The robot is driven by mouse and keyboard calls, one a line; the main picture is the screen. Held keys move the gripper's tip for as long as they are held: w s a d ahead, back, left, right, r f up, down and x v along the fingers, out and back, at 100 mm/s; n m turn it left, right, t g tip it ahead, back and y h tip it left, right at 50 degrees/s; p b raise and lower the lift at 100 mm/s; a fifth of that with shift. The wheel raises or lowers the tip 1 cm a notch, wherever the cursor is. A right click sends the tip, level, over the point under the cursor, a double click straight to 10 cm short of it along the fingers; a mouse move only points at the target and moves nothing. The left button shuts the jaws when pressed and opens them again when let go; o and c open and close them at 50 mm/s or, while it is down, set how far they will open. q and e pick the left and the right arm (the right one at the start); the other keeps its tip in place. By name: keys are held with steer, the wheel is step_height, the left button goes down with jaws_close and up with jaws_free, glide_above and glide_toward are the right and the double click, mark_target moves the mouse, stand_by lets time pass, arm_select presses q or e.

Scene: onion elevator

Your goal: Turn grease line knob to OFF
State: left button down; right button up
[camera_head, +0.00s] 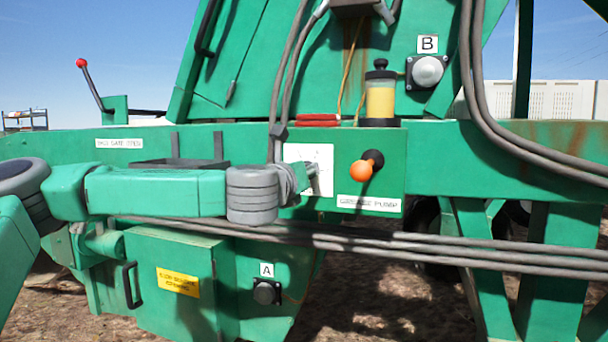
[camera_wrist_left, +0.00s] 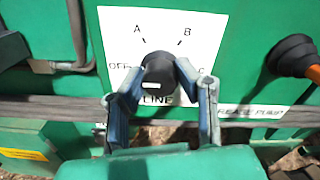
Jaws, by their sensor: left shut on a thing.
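The grease line knob (camera_wrist_left: 160,68) is a dark round knob on a white label plate (camera_wrist_left: 120,25) marked OFF, A, B and C, with LINE below it. In the left wrist view my left gripper (camera_wrist_left: 161,79) has its two fingers on either side of the knob, shut on it. I cannot tell clearly which mark the knob points to. In the head view the plate (camera_head: 308,152) shows partly behind my left gripper (camera_head: 303,180), which hides most of the knob. My right gripper is not in view.
Right of the plate is an orange ball handle (camera_head: 362,171) above a GREASE PUMP label (camera_head: 369,203). Grey cables (camera_head: 400,246) run across just below. A grease reservoir (camera_head: 380,98) stands above.

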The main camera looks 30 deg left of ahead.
arm_select(q)
steer(key=shift+f, duration=0.4)
steer(key=c, duration=1.3)
jaws_free()
steer(key=shift+o, duration=0.4)
steer(key=shift+w+a, duration=0.1)
steer(key=shift+w, duration=0.05)
steer(key=shift+r, duration=0.1)
steer(key=v, duration=1.2)
